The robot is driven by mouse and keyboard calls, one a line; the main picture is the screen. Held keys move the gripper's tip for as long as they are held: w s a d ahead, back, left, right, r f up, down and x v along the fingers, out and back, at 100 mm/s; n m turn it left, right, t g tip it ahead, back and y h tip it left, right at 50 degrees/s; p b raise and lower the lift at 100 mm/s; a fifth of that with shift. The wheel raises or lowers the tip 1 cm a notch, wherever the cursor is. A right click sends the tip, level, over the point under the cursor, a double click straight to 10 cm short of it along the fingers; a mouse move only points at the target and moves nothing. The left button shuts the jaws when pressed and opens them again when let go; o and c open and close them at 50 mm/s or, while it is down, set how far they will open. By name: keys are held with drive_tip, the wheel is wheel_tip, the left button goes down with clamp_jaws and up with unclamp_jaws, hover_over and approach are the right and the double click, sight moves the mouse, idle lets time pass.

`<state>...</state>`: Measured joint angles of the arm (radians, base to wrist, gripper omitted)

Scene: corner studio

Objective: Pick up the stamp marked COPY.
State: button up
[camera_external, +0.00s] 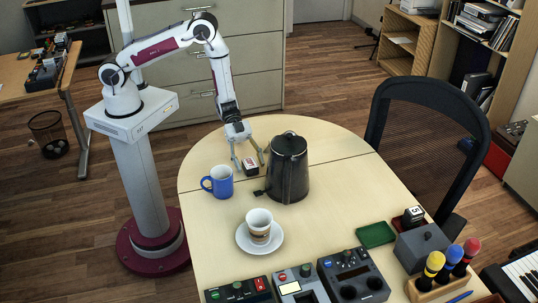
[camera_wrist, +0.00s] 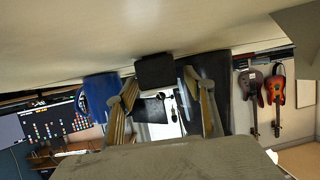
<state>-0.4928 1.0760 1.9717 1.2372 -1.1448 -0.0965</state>
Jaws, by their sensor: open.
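A small dark block with a pale and red marking (camera_external: 251,163), stamp-like, sits on the table near its far end. Its lettering is too small to read. It seems to show as a dark block in the wrist view (camera_wrist: 155,70). My gripper (camera_external: 249,167) is open, pointing down, with one finger on each side of the block in the external view. In the wrist view my open fingers (camera_wrist: 160,88) reach toward the block, with a gap between them. I cannot tell whether either finger touches it. Another small dark cube with a white label (camera_external: 413,214) stands at the table's right side.
A black kettle (camera_external: 288,170) stands close right of my gripper, a blue mug (camera_external: 221,184) close by at left front. A cup (camera_external: 259,225) on a saucer (camera_external: 243,240), a green tray (camera_external: 375,235) and control boxes (camera_external: 300,285) lie further forward. A chair (camera_external: 430,130) stands right.

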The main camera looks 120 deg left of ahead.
sight(250, 162)
drive_tip(key=shift+w+d+f, duration=0.1)
drive_tip(key=shift+w+d, duration=0.05)
drive_tip(key=shift+w, duration=0.1)
idle(0.3)
drive_tip(key=c, duration=1.2)
drive_tip(key=shift+r, duration=5)
